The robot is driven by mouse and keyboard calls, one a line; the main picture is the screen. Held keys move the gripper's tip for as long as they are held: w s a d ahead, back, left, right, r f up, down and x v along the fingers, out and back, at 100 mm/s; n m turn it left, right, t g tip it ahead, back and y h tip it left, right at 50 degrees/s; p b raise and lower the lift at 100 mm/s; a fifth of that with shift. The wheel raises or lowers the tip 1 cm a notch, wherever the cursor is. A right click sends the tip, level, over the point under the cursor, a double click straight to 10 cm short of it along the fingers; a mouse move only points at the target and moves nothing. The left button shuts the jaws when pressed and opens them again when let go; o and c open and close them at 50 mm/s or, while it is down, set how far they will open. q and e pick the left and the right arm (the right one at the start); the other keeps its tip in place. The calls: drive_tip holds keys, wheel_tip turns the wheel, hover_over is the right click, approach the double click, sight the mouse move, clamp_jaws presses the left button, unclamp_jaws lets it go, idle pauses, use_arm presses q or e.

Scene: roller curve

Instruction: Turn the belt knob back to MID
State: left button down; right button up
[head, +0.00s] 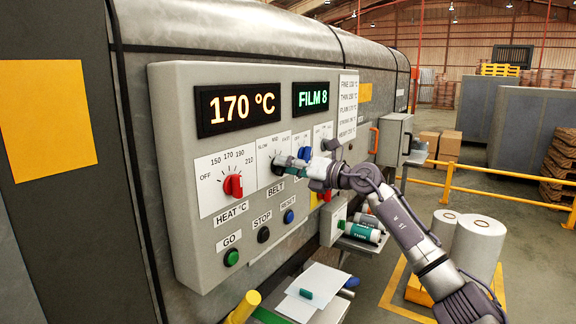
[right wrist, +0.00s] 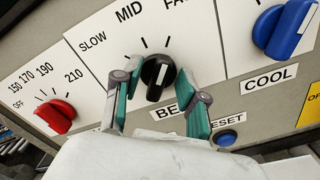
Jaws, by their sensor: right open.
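The black belt knob (right wrist: 157,78) sits on its white SLOW–MID–FAST dial above the BELT label, and its white line leans up and to the right, toward the tick on the FAST side. My right gripper (right wrist: 161,86) is open, with one finger on each side of the knob. I cannot tell whether either finger touches it. In the head view the right gripper (head: 290,165) is at the panel and partly hides the knob (head: 278,164). My left gripper is not in view.
The red heat knob (head: 233,186) is left of the belt dial, and the blue cool knob (right wrist: 284,30) is to its right. Below are the green GO button (head: 231,257), black STOP button (head: 263,235) and blue RESET button (head: 288,216). Displays read 170 °C and FILM 8.

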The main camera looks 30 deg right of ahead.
clamp_jaws()
drive_tip(key=shift+n, duration=0.3)
drive_tip(key=shift+s+a+n+b, duration=0.1)
drive_tip(key=shift+n+b, duration=0.85)
drive_tip(key=shift+n, duration=0.85)
drive_tip(key=shift+a+n+b, duration=0.1)
drive_tip(key=shift+n+b, duration=0.8)
drive_tip(key=shift+n, duration=0.9)
unclamp_jaws()
